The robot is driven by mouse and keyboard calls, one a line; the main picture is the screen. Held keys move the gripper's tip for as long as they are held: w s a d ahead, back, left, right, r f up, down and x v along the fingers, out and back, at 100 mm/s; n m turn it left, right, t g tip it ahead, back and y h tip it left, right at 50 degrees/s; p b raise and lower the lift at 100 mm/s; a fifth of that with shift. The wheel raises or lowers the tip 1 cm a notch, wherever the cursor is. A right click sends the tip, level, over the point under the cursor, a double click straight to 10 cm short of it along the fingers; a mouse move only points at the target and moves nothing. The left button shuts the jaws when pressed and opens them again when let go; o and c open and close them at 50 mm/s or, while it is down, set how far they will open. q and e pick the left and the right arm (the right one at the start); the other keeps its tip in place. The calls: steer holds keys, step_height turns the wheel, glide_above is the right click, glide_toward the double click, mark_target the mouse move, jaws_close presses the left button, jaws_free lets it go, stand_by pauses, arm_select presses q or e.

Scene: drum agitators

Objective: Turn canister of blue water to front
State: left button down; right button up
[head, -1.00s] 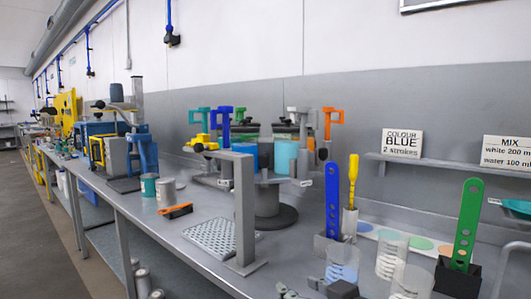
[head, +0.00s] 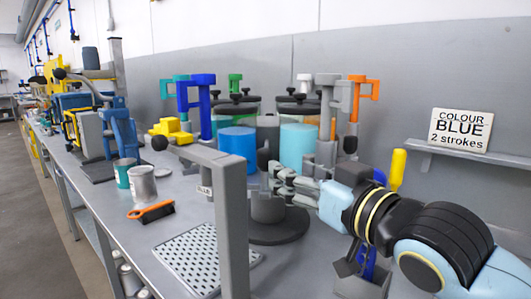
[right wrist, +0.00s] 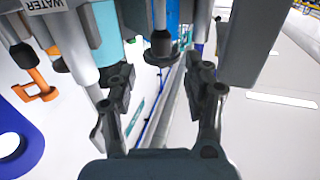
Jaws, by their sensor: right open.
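A rotary stand holds a blue canister (head: 237,146) and a light-blue canister (head: 299,145), side by side behind the workbench's grey upright. Both also show in the right wrist view, light blue (right wrist: 106,35) at left and blue (right wrist: 172,15) at top centre. A label reading WATER (right wrist: 42,4) is upside down there. My right gripper (head: 272,178) is at the front of the stand, below and in front of the two canisters. Its fingers (right wrist: 160,85) are apart and empty, with a dark knob (right wrist: 159,48) just beyond the gap. My left gripper is out of view.
A grey post frame (head: 230,220) stands in front of the stand. Coloured handles (head: 196,95) rise around the canisters. A COLOUR BLUE sign (head: 460,130) is at right.

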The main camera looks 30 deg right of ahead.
mark_target(265, 158)
steer(key=w, duration=0.6)
steer(key=w+p, duration=0.1)
steer(key=w, duration=0.2)
steer(key=shift+w+a, duration=0.3)
steer(key=shift+c, duration=0.4)
jaws_close()
